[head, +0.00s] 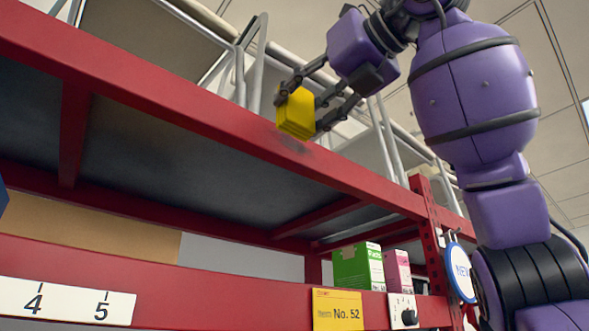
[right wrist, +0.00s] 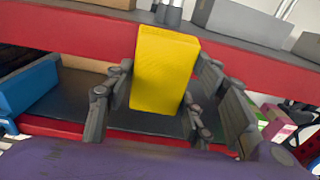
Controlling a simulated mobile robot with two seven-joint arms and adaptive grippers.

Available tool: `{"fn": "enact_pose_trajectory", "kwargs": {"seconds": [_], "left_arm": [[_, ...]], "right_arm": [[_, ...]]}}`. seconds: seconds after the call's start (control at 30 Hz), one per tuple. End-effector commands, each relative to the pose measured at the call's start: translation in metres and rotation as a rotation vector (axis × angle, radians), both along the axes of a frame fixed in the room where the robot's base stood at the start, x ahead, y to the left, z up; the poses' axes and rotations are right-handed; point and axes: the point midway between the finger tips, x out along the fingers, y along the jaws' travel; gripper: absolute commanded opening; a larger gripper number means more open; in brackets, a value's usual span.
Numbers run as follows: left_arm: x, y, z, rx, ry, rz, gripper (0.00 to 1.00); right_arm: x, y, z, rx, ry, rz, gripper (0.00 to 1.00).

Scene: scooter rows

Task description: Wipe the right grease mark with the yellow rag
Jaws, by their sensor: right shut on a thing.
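The yellow rag (head: 296,112) is a folded, block-like pad in the fingers of my right gripper (head: 301,106). The gripper is shut on it, and the rag also shows between the fingers in the right wrist view (right wrist: 165,70). A faint dark grease mark (head: 294,143) is on the front face of the red upper shelf beam (head: 200,106), just below the rag in the head view. Whether the rag touches the beam cannot be told. I see no other mark clearly. My left gripper is not in view.
A lower red beam (head: 230,270) carries number labels (head: 68,301), a yellow card (head: 338,310) and a small switch plate (head: 403,311). Green (head: 358,266) and pink (head: 397,270) boxes stand behind it. A red upright (head: 428,220) and a round sign (head: 461,271) are at right.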

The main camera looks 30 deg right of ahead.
Motion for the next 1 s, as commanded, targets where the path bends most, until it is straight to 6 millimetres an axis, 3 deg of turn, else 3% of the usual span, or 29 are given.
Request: {"fn": "enact_pose_trajectory", "kwargs": {"seconds": [0.23,0.5,1.0], "left_arm": [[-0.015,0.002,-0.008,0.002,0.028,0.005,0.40],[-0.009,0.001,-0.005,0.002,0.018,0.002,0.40],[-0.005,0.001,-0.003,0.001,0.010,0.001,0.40]], "right_arm": [[0.026,0.002,-0.001,0.001,0.005,0.000,0.29],[0.050,0.004,-0.001,0.001,0.004,0.000,0.29],[0.057,0.004,-0.001,0.000,0.003,0.001,0.29]]}}
